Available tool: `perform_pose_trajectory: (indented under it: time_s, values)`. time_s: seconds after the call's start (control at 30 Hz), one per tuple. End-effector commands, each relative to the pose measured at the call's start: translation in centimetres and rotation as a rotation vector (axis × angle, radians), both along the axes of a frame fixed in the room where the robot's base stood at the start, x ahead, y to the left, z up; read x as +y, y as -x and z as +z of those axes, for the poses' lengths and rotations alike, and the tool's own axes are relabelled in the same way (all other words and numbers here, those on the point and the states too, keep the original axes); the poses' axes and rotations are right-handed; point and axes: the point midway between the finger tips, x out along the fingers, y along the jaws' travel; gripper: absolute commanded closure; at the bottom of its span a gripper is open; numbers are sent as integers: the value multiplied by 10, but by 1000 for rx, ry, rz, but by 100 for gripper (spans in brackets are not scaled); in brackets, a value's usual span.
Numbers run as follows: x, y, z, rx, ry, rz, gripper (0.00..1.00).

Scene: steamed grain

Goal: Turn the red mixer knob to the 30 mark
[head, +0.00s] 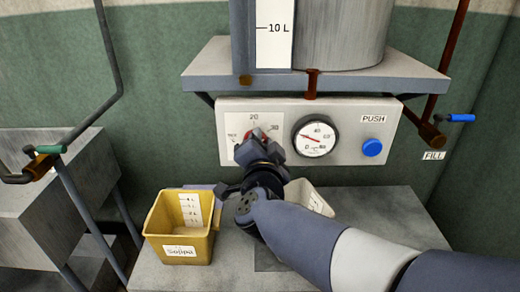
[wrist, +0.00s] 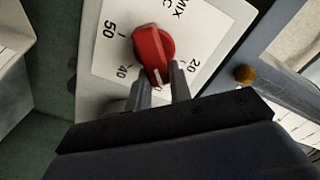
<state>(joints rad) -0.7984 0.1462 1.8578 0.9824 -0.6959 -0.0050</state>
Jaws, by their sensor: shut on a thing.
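The red mixer knob (wrist: 152,46) sits on a white dial plate (wrist: 200,22) in the wrist view. My gripper (wrist: 159,80) has one finger on each side of its lower end and is shut on it. The knob's white pointer line faces down in that view, between the 40 and 20 marks. The 30 mark is not visible there, where my gripper covers the plate. In the head view the knob (head: 254,134) is partly hidden by my gripper (head: 262,143); the 20 and 30 labels show above and right of it.
Right of the dial are a round gauge (head: 315,136) and a blue PUSH button (head: 372,148). A yellow container (head: 178,246) and a partly hidden pale container (head: 312,196) stand on the grey surface (head: 395,215) below. A tank shelf (head: 220,82) overhangs the panel.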

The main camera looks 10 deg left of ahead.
Motion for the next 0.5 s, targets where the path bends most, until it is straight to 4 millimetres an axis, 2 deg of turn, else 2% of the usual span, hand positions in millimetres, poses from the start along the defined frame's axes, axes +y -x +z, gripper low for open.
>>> perform_pose_trajectory:
  time_s: [0.2, 0.5]
  values:
    - [-2, 0, -5, 29, -114, 0, 100]
    - [-3, -1, -5, 47, -184, 0, 100]
